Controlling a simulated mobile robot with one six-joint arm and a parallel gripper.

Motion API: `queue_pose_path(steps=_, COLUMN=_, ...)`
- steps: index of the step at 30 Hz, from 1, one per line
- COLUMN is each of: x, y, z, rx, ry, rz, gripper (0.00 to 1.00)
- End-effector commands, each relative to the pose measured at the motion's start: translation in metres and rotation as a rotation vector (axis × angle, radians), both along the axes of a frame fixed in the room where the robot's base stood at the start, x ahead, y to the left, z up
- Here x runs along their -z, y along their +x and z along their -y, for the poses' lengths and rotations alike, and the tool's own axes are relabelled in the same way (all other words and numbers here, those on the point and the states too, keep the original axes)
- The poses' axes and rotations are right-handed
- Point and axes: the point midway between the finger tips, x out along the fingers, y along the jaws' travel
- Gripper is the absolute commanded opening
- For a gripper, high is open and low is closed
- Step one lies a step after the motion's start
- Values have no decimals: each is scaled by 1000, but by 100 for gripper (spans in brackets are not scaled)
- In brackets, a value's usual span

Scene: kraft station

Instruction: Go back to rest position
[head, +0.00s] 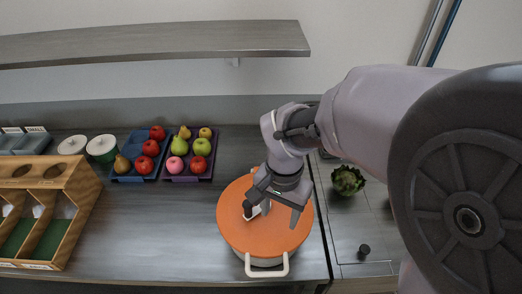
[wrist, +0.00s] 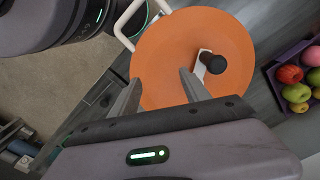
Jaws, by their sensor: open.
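My gripper (head: 272,207) is over the orange lid (head: 238,236) of a pot near the counter's right end. In the wrist view my gripper (wrist: 157,85) has its two fingers spread apart with nothing between them. The orange lid (wrist: 167,50) fills the area beyond the fingers. Its dark knob (wrist: 215,64) on a pale bracket stands just beyond the right finger. The lid's knob is partly hidden by my gripper in the head view. I cannot tell whether a finger touches the lid. A pale pot handle (head: 266,268) faces the front.
Blue tray (head: 121,178) and purple tray (head: 189,179) of fruit stand behind left. A wooden divided box (head: 75,200) is at far left, with lidded pots (head: 102,148) behind. A shelf (head: 150,43) hangs above. An artichoke (head: 347,180) lies right. The counter's middle (head: 150,230) is clear.

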Motion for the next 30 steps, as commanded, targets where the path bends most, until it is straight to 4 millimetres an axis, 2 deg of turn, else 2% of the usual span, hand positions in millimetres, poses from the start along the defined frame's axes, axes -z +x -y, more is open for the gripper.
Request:
queue_pose_path(steps=1, x=-13, y=0, z=0, rx=0, ry=0, rz=0, gripper=55)
queue_pose_path(steps=7, x=-38, y=0, z=0, rx=0, ry=0, rz=0, gripper=55)
queue_pose_path(steps=21, x=-34, y=-3, z=3, rx=-3, ry=13, rz=23, gripper=55)
queue_pose_path(steps=23, x=-34, y=-12, z=9, rx=-16, ry=42, rz=80, gripper=55)
queue_pose_path(steps=27, x=-29, y=-53, z=28, rx=-79, ry=111, rz=286, gripper=55)
queue_pose_path(steps=30, x=-22, y=-79, z=35, rx=-127, ry=128, rz=420, gripper=55)
